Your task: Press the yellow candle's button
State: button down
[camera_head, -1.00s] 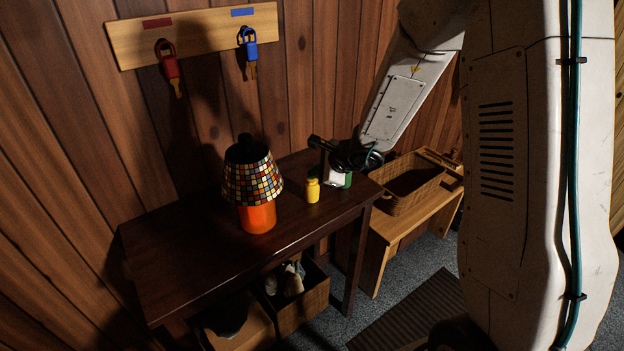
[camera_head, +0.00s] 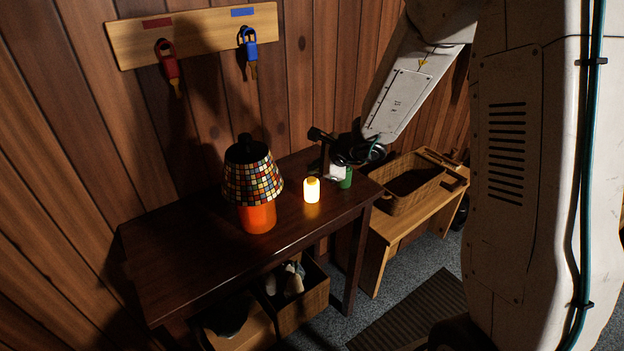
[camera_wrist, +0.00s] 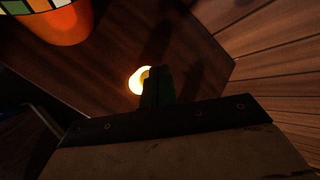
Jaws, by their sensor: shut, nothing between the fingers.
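The yellow candle (camera_head: 312,190) stands upright on the dark table and glows bright. It also glows in the wrist view (camera_wrist: 139,80), partly covered by my gripper's fingers. My gripper (camera_head: 318,134) is at the end of the arm, close above and behind the candle in the head view. Its fingers (camera_wrist: 158,84) are shut and empty in the wrist view. I cannot tell whether the fingertips touch the candle. The candle's button cannot be made out.
A lamp with a mosaic shade (camera_head: 253,183) and orange base stands left of the candle. A green thing (camera_head: 346,178) stands behind it, right. The dark table (camera_head: 190,250) is clear at left. A basket (camera_head: 400,200) sits on a bench. Keys hang on a wall board (camera_head: 205,30).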

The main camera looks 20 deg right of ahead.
aim_at(315, 181)
jog(key=shift+r, duration=2.95)
